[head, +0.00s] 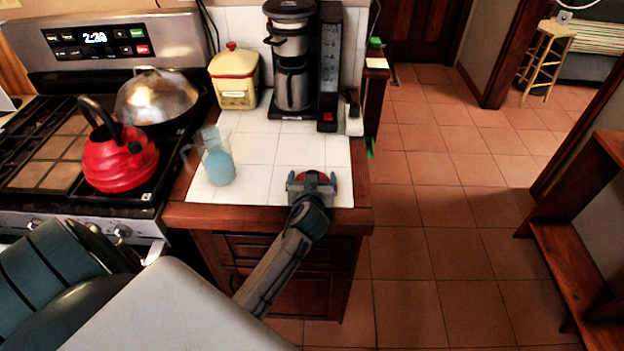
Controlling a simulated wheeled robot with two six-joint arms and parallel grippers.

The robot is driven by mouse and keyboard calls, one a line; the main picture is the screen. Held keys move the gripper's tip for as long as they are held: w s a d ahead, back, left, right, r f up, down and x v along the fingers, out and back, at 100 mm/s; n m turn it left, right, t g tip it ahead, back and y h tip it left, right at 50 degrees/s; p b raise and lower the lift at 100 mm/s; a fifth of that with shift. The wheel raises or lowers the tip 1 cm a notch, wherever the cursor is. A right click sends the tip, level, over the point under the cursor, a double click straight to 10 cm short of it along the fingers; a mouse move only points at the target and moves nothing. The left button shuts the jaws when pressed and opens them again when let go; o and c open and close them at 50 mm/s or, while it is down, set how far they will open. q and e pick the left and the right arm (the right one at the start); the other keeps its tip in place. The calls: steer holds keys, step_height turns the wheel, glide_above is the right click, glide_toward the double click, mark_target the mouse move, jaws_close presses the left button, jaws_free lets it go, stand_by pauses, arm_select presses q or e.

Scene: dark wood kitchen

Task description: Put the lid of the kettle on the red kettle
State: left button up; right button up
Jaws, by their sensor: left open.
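The red kettle (118,168) stands on the stove at the left, with its black handle arching over it. A small red piece, which looks like the kettle lid (308,175), is on the white tiled counter near its front edge. My left gripper (312,180) is open at this red piece, with its fingers on either side. The gripper partly hides the piece, and I cannot tell whether the fingers touch it. My right gripper is not in view.
A clear pitcher with blue contents (220,166) stands left of the gripper. A coffee maker (291,60) and a yellow canister (234,80) stand behind. A domed metal pot (157,97) sits behind the kettle. The tiled floor (450,240) is clear at the right.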

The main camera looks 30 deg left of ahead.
arm_select(q)
steer(key=shift+s+d, duration=0.1)
steer(key=shift+c, duration=0.2)
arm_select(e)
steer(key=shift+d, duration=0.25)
arm_select(q)
steer(key=c, duration=0.4)
steer(key=shift+s, duration=0.1)
steer(key=c, duration=1.3)
steer(key=shift+f, duration=0.1)
steer(key=shift+c, duration=0.6)
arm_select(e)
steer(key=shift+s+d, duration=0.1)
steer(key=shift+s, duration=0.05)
